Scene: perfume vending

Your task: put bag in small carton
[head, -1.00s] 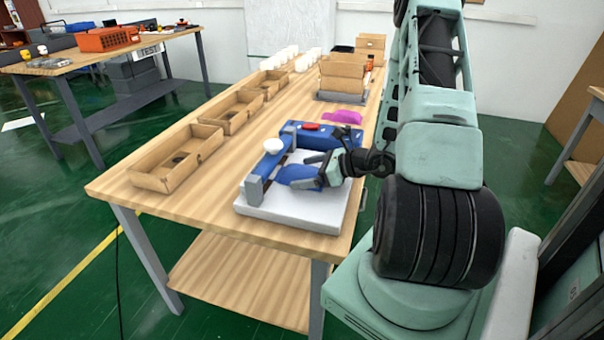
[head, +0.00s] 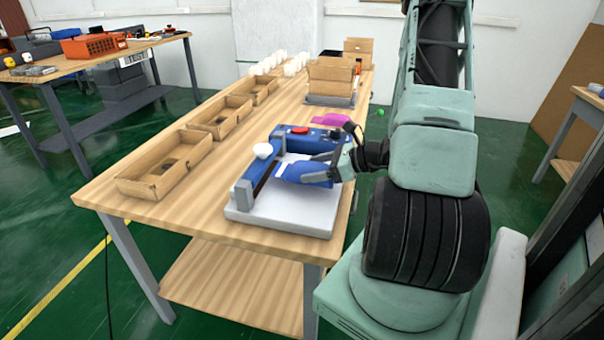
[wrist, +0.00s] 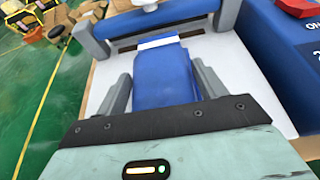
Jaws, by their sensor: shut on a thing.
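A blue bag (head: 308,172) with a white strip at its far end is held in my gripper (head: 338,170), which is shut on it. The bag is over the white base (head: 282,215) of a blue sealing machine (head: 258,172). In the wrist view, the bag (wrist: 165,78) lies between the two fingers of my gripper (wrist: 162,72), its white end near the machine's bar. Three open cartons stand in a row along the table's left side: a near one (head: 160,182), a middle one (head: 220,120) and a far one (head: 258,90). I cannot tell which one is the small carton.
More cardboard (head: 330,76) stands on a grey tray at the table's back. White items (head: 290,64) and a pink item (head: 335,120) are farther along. The wooden table (head: 135,218) is bare between the near carton and the machine. Another table (head: 75,62) is at the left.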

